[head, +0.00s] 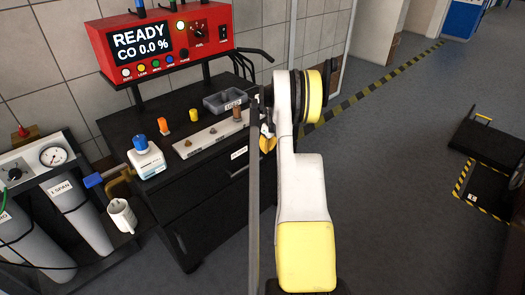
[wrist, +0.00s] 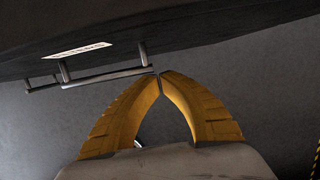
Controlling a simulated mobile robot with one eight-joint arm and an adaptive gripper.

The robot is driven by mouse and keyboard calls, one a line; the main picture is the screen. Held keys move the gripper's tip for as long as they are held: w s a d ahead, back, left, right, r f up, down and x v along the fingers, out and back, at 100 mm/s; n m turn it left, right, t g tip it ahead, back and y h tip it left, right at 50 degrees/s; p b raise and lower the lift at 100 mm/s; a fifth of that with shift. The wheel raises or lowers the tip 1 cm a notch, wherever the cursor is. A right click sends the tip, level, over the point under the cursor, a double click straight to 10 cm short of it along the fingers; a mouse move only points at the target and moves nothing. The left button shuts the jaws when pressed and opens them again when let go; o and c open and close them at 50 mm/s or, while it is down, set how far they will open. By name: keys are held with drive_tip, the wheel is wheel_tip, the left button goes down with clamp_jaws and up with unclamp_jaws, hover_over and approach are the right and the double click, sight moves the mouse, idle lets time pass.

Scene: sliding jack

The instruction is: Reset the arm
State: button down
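My arm stretches up through the middle of the head view, white and yellow, beside the right end of the black cabinet (head: 225,185). My gripper (head: 267,143) shows in the head view as a small yellow part, partly hidden by my arm. In the wrist view my gripper's (wrist: 160,74) two yellow fingers meet at their tips with nothing held between them. A dark cabinet face with a metal handle (wrist: 105,78) and a pale label (wrist: 80,50) lies beyond the fingertips. I cannot tell whether the tips touch the handle.
A red READY display unit (head: 160,40) stands above the cabinet. A grey tray (head: 228,101), a white box with a blue knob (head: 147,158) and sockets sit on top. Gas cylinders (head: 80,215) and a white mug (head: 122,215) are at left. Open floor (head: 400,200) lies right.

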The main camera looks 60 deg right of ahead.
drive_tip(key=p+v, duration=0.2)
drive_tip(key=v, duration=0.5)
drive_tip(key=shift+d, duration=0.2)
drive_tip(key=shift+w, duration=0.15)
drive_tip(key=w+a+r+n, duration=0.4)
drive_tip(key=a+r+n, duration=0.1)
drive_tip(key=a+r, duration=0.25)
drive_tip(key=w+a+r+n, duration=0.35)
drive_tip(key=a+r, duration=0.25)
drive_tip(key=a, duration=0.2)
drive_tip(key=a+r+n+t, duration=0.1)
drive_tip(key=a+r+n, duration=0.35)
drive_tip(key=a, duration=0.35)
drive_tip(key=a+r+n, duration=0.4)
drive_tip(key=a+n, duration=0.1)
drive_tip(key=a, duration=0.3)
drive_tip(key=s+a+r+n+t, duration=0.1)
drive_tip(key=s+a+r+n, duration=0.2)
drive_tip(key=a, duration=0.4)
drive_tip(key=s+a+r+n+t, duration=0.1)
drive_tip(key=s+a+n, duration=0.2)
drive_tip(key=a+n, duration=0.4)
drive_tip(key=s+a+f+n+t, duration=0.1)
drive_tip(key=s+a+f+n, duration=0.1)
drive_tip(key=s+a+n, duration=0.8)
drive_tip(key=s+a, duration=0.1)
drive_tip(key=a, duration=0.1)
drive_tip(key=shift+a+f+n+y, duration=0.3)
drive_tip(key=shift+a+f, duration=0.1)
